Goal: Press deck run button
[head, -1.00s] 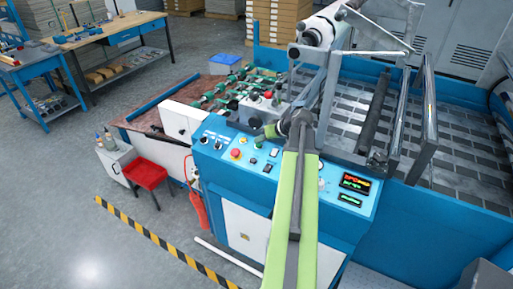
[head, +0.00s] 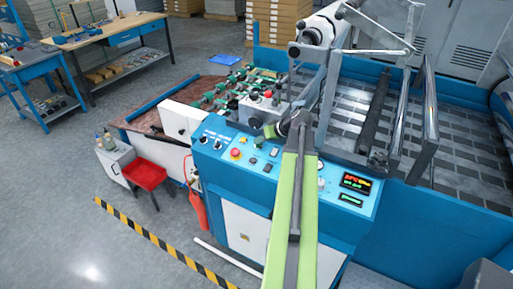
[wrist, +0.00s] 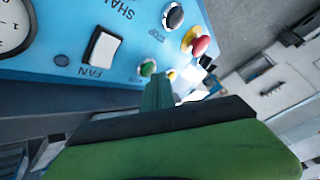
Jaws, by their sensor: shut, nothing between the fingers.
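The blue control panel (head: 222,164) is on the front of the laminating machine. In the wrist view, a green round button (wrist: 148,68) sits on the panel (wrist: 130,40), with a yellow button (wrist: 171,75) beside it. No "deck run" label is readable. My gripper (wrist: 158,94) is shut and empty, its narrow green tip just below the green button in the picture. I cannot tell whether they touch. In the head view, my gripper (head: 263,135) is over the panel's back edge, small and partly hidden by my arm.
Near the button are a red mushroom knob (wrist: 201,46), a black knob (wrist: 173,16), a white FAN rocker switch (wrist: 102,47) and a gauge (wrist: 10,25). Lit displays (head: 356,182) are at the panel's right. A red stool (head: 145,174) stands left of the machine.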

